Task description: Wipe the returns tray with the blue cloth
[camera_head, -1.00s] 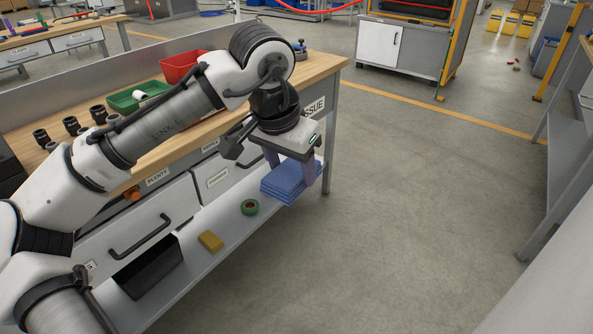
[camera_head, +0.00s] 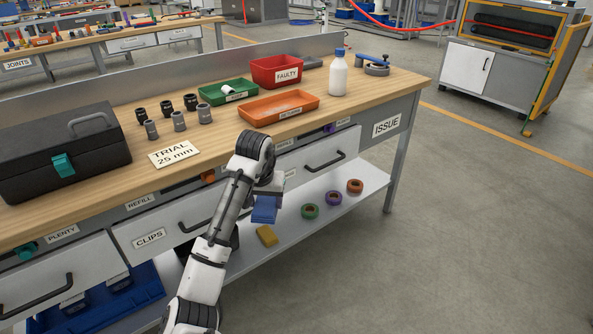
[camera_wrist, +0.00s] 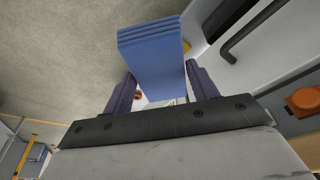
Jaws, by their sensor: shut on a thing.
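The blue cloth (camera_wrist: 152,55) is a folded stack held between the two fingers of my gripper (camera_wrist: 160,90) in the wrist view. In the head view the cloth (camera_head: 264,208) hangs below my gripper (camera_head: 266,196), in front of the drawers and above the lower shelf. My gripper is shut on it. An orange tray (camera_head: 279,107) stands on the bench top, likely the returns tray; its small front label is too blurred to read surely. The tray is above and behind the gripper, apart from the cloth, and looks empty.
A red FAULTY bin (camera_head: 277,71), a green tray (camera_head: 227,90) and a white bottle (camera_head: 338,73) stand around the orange tray. Several dark and grey fittings (camera_head: 178,119) and a black toolbox (camera_head: 62,148) are further left. A yellow sponge (camera_head: 266,235) and tape rolls (camera_head: 333,198) lie on the lower shelf.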

